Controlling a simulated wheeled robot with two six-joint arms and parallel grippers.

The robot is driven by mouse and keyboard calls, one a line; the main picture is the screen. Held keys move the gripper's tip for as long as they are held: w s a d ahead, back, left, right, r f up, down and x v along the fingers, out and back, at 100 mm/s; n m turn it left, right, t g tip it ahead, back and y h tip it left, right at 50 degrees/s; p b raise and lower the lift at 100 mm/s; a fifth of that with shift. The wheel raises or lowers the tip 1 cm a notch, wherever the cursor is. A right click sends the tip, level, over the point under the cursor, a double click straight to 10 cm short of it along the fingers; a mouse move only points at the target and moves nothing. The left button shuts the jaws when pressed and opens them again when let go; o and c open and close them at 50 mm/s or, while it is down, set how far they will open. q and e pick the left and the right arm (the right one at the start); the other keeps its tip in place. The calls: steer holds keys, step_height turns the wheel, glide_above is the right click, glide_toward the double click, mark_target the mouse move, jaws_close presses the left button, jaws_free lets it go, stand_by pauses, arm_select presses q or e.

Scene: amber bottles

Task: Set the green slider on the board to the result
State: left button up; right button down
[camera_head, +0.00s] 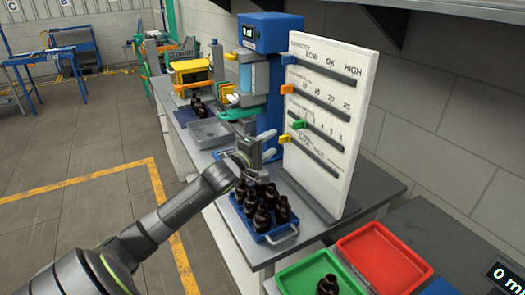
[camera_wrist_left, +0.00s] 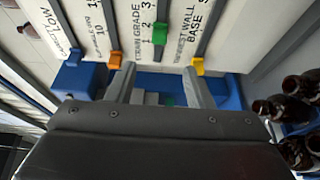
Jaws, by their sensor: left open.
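The white board (camera_head: 333,110) stands upright on the bench with several dark slots. The green slider (camera_head: 299,124) sits near the left end of the third slot. In the left wrist view the green slider (camera_wrist_left: 160,33) is beside the low numbers, around 1 and 2. My left gripper (camera_head: 267,154) is in front of the board's lower left, below the green slider. In the wrist view my left gripper (camera_wrist_left: 161,80) is open and empty, its fingers spread wider than the slider and apart from it. My right gripper is not in view.
A blue slider (camera_head: 289,60), an orange slider (camera_head: 284,89) and a yellow slider (camera_head: 283,139) sit on neighbouring slots. A blue tray (camera_head: 283,237) of amber bottles lies below my arm. Green (camera_head: 303,277) and red (camera_head: 385,256) bins are at right.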

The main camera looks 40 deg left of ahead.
arm_select(q)
steer(key=shift+s, duration=1.35)
